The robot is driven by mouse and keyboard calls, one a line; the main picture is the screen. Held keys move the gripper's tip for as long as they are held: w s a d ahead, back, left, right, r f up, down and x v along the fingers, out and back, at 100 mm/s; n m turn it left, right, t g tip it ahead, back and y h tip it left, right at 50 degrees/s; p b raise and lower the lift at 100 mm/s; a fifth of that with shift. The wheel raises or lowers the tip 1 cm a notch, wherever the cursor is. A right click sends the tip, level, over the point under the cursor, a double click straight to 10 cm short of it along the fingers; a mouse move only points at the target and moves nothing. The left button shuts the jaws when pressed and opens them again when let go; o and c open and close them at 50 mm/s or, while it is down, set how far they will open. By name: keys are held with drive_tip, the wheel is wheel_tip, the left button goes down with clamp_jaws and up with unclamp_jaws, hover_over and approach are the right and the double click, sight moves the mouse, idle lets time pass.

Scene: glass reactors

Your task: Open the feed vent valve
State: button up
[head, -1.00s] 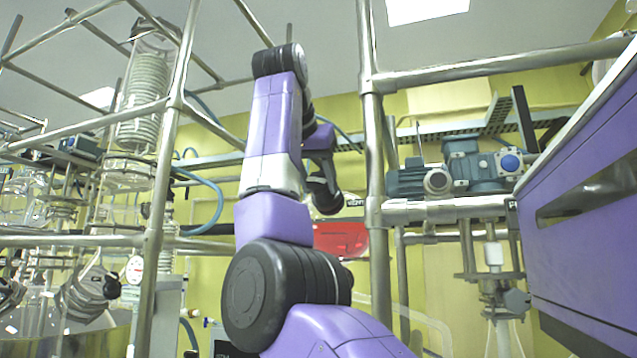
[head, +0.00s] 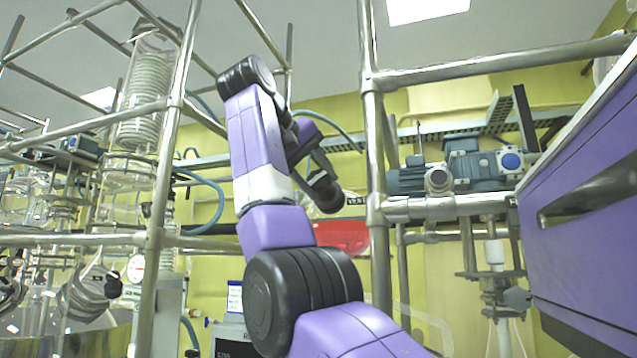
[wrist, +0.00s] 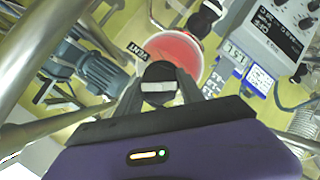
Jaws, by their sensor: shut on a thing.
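A black round knob (wrist: 158,92) with a white bar on its face sits between the two dark fingers of my gripper (wrist: 160,88) in the wrist view. My gripper is shut on this knob, and the white bar runs roughly across the picture. A small black VENT label (wrist: 137,50) is close beside it. A red vessel (wrist: 178,52) lies behind the knob; the vessel also shows in the head view (head: 345,237). In the head view my gripper (head: 328,197) is just above the vessel, and the knob there is mostly hidden by it.
A second black knob (wrist: 205,15) is beyond the red vessel. A grey motor (head: 425,179) on a steel rail is to the right. Steel posts (head: 374,150) stand close to my arm. A control box (wrist: 283,25) is at the wrist view's upper right.

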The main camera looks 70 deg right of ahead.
drive_tip(key=n, duration=0.1)
drive_tip(key=n+b, duration=0.1)
drive_tip(key=n+h, duration=0.1)
drive_tip(key=n, duration=0.1)
drive_tip(key=shift+f+g+b, duration=0.3)
drive_tip(key=shift+g+b, duration=0.1)
drive_tip(key=n+h+b, duration=0.1)
drive_tip(key=n+b, duration=0.1)
drive_tip(key=n, duration=0.2)
drive_tip(key=shift+f+g+b, duration=0.1)
drive_tip(key=shift+g+b, duration=0.2)
drive_tip(key=shift+b, duration=0.1)
drive_tip(key=n+h+b, duration=0.1)
drive_tip(key=n+b, duration=0.1)
drive_tip(key=n, duration=0.1)
drive_tip(key=n+b, duration=0.2)
drive_tip(key=n, duration=0.1)
drive_tip(key=shift+h, duration=0.4)
drive_tip(key=shift+n+t+h+b, duration=0.5)
drive_tip(key=shift+n+t+b, duration=0.5)
drive_tip(key=shift+n, duration=1)
drive_tip(key=o, duration=1.4)
drive_tip(key=shift+r, duration=0.2)
drive_tip(key=shift+w+a+r, duration=0.1)
